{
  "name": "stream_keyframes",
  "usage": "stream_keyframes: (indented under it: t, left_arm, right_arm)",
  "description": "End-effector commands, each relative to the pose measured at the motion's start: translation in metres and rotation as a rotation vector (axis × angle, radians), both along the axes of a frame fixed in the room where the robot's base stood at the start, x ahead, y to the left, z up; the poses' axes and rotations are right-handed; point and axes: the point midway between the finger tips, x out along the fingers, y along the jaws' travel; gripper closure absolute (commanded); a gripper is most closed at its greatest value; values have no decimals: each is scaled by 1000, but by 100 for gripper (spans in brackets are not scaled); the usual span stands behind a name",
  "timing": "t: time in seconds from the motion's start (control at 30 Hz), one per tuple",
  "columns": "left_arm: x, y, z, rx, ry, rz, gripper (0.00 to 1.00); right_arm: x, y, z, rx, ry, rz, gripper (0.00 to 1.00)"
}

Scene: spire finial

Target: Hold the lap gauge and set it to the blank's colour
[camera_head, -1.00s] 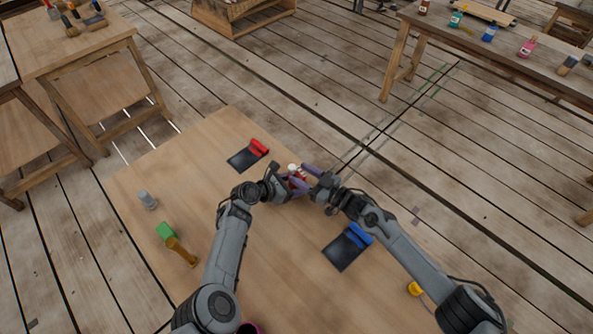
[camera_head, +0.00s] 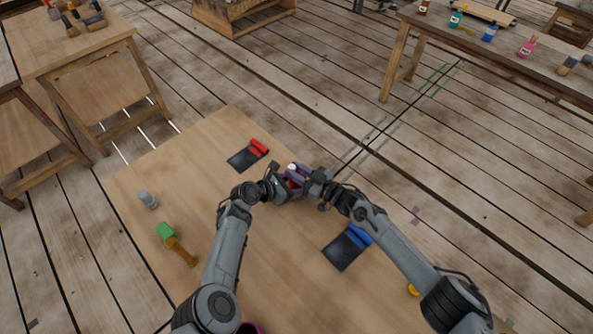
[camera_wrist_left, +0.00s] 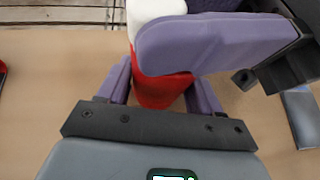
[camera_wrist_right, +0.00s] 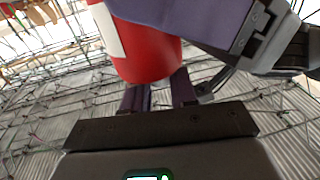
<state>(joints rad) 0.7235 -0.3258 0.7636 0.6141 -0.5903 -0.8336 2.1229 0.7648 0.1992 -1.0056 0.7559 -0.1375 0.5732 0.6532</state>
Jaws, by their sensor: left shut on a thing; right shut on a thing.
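A red and white piece (camera_head: 292,168), which looks like the lap gauge, is held between my two grippers above the table. In the left wrist view its white top and red lower part (camera_wrist_left: 162,92) show. In the right wrist view it is a red rounded body (camera_wrist_right: 150,52) with a pale strip. My left gripper (camera_head: 287,187) is shut on it. My right gripper (camera_head: 301,178) is shut on it from the other side, and a purple finger crosses it in the left wrist view. The fingers hide much of it. I cannot tell which object is the blank.
On the table (camera_head: 150,165) lie a dark sheet with a red roll (camera_head: 258,147), another with a blue roll (camera_head: 358,234), a green-headed tool (camera_head: 166,232), a grey piece (camera_head: 148,199) and a yellow item (camera_head: 413,289). A bench with bottles (camera_head: 470,45) stands at upper right.

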Motion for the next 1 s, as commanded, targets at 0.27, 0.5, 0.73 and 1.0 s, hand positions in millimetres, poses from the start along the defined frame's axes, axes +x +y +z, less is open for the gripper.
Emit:
stream_keyframes:
  t: [0.27,0.5,0.73,1.0]
  left_arm:
    - [-1,0,-1,0,2,0,52]
    - [0,0,-1,0,1,0,52]
    - [0,0,-1,0,1,0,52]
    - [1,2,-1,2,1,4,52]
  right_arm:
    - [0,-1,-1,-1,1,0,100]
    - [-18,-14,-3,3,5,0,100]
    - [-27,-22,-1,0,3,1,100]
    - [-28,-21,-2,0,3,2,69]
